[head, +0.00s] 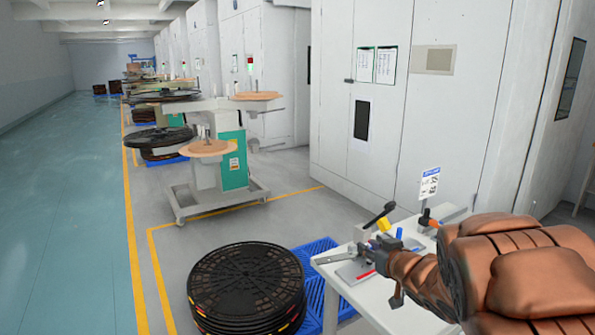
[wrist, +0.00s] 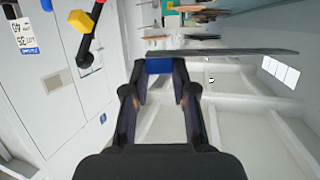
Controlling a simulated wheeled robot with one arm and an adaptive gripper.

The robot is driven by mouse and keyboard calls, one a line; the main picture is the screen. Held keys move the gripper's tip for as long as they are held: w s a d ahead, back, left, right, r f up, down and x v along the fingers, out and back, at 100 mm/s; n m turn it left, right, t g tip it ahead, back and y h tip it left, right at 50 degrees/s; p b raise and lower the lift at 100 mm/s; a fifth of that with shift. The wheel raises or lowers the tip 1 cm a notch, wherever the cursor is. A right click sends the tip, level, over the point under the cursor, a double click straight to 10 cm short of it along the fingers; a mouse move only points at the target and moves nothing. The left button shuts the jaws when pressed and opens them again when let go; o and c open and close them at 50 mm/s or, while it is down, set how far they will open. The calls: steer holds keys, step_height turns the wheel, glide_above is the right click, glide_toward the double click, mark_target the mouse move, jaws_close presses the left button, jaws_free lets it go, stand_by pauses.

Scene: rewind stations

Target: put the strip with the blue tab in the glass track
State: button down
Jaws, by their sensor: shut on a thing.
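My gripper (wrist: 158,78) is shut on the blue tab (wrist: 158,66), which sits between its fingertips. A long thin grey strip (wrist: 240,52) runs from the tab to the right in the wrist view. In the head view my gripper (head: 377,258) is over the white table, and a grey metal strip (head: 336,258) shows to its left, near the table's left edge. The tab is hidden there behind my gripper. I cannot make out the glass track in either view.
The white table (head: 405,316) bears a black lever (head: 379,215), a yellow block (head: 384,225), an orange-and-black handle (head: 428,218) and a white sign (head: 429,184). Black reels (head: 246,283) are stacked at left on a blue pallet (head: 318,270). A tall white cabinet (head: 395,120) stands behind.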

steer(key=shift+m+h, duration=0.7)
steer(key=shift+h, duration=0.1)
steer(key=shift+w+d+r+p, duration=0.1)
steer(key=shift+w+r+p, duration=0.05)
steer(key=shift+r+p, duration=0.7)
steer(key=shift+w+d+r+p, duration=0.15)
steer(key=shift+w+r+p, duration=0.05)
steer(key=shift+r+p, duration=0.65)
steer(key=shift+w+d+r+p, duration=0.1)
steer(key=shift+w+r+p, duration=0.05)
steer(key=shift+r+p, duration=0.65)
steer(key=m+h, duration=0.2)
steer(key=h, duration=0.1)
steer(key=m+h, duration=0.1)
steer(key=shift+d+r+m+h, duration=0.15)
steer(key=shift+r+m+h, duration=0.1)
steer(key=shift+m+h, duration=0.15)
steer(key=shift+s+a+r+m+h, duration=0.35)
steer(key=shift+s+a+m+h, duration=0.2)
steer(key=shift+m+h, duration=0.35)
steer(key=shift+d, duration=0.15)
